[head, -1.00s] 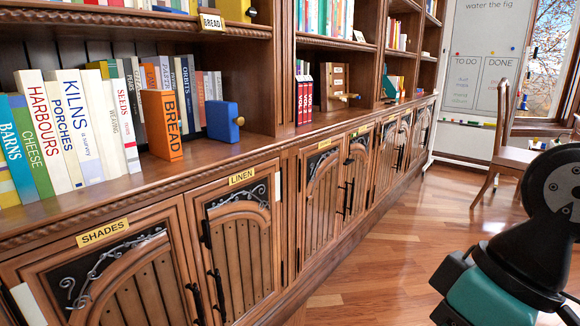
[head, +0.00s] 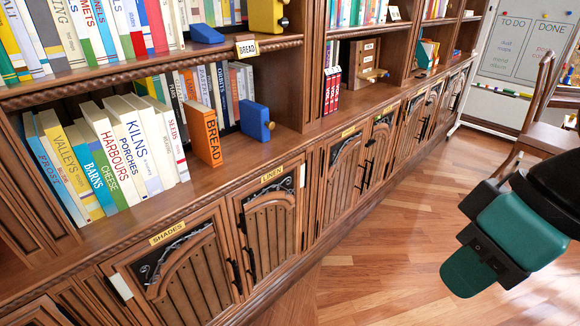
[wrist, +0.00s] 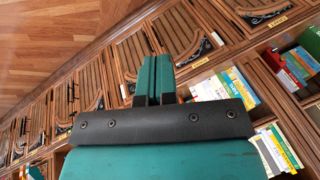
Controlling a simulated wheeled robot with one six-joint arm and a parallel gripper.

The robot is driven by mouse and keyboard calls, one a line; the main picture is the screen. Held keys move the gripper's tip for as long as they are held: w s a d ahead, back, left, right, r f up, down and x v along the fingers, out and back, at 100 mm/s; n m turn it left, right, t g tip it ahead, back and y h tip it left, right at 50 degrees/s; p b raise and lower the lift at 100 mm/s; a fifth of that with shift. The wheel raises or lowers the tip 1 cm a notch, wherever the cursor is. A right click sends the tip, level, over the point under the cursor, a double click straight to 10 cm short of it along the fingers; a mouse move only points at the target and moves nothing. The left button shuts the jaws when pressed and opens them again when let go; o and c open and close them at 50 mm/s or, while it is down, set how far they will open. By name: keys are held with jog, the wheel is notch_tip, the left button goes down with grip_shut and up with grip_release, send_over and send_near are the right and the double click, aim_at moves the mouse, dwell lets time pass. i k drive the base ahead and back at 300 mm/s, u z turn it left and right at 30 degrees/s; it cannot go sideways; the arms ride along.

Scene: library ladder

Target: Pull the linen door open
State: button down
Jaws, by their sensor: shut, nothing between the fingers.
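The linen door (head: 272,236) is a wooden cabinet door with plank panels, an arch and dark scrollwork. It is shut under the yellow LINEN label (head: 270,176). Its black upright handle (head: 249,264) is on its left edge, beside the handle of the shades door (head: 185,277). My gripper (head: 468,275) is at the right in the head view, over open floor, well away from the linen door. In the wrist view the teal fingers (wrist: 154,76) are together and empty, with a row of cabinet doors beyond. I cannot tell which of those doors is the linen one.
Shelves of books stand above the cabinets. An orange BREAD book (head: 206,137) and a blue bookend (head: 257,122) sit above the doors. A wooden chair (head: 545,125) and a whiteboard (head: 520,65) stand at the back right. The wood floor (head: 375,270) before the cabinets is clear.

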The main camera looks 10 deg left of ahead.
aim_at(271, 203)
jog(key=z, duration=2.55)
jog(key=k, duration=0.6)
jog(key=u, duration=2.5)
